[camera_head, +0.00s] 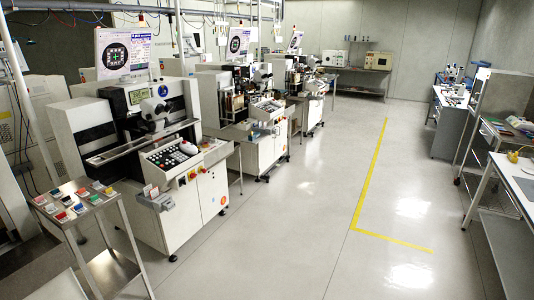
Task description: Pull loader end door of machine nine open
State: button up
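Several white bonding machines stand in a row along the left side. The nearest machine (208,197) has a keypad panel, a microscope head and a white left end housing (72,118) with a dark panel. The second machine (262,155) and a third machine (313,118) stand farther back. I cannot read a number on any machine, so I cannot tell which is machine nine. I cannot make out which panel is the loader end door, or whether one is open. My gripper and arm are not in view.
A small metal table (92,202) with several coloured boxes stands at the front left, close to the nearest machine. Workbenches (522,188) line the right side. The grey aisle floor (300,225) is clear, with a yellow line (367,180) along it. A bench with equipment stands at the back.

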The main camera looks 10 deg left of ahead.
aim_at(265, 149)
jog(key=i, duration=1.1)
jog(key=i+z, duration=0.15)
jog(key=i, duration=0.95)
jog(key=i+j, duration=0.1)
jog(key=i, duration=1)
jog(key=i+u, duration=0.15)
jog(key=i, duration=0.4)
jog(key=i+l+u, duration=0.15)
jog(key=i, duration=0.35)
jog(key=i+l+u, duration=0.2)
jog(key=i, duration=0.3)
jog(key=i+l+u, duration=0.15)
jog(key=i, duration=0.4)
jog(key=i+u, duration=0.4)
jog(key=i+l+u, duration=0.2)
jog(key=i+u, duration=0.25)
jog(key=i+l+u, duration=0.7)
jog(key=u, duration=0.15)
jog(key=i+l, duration=0.15)
jog(key=i+l+u, duration=0.05)
jog(key=l, duration=0.05)
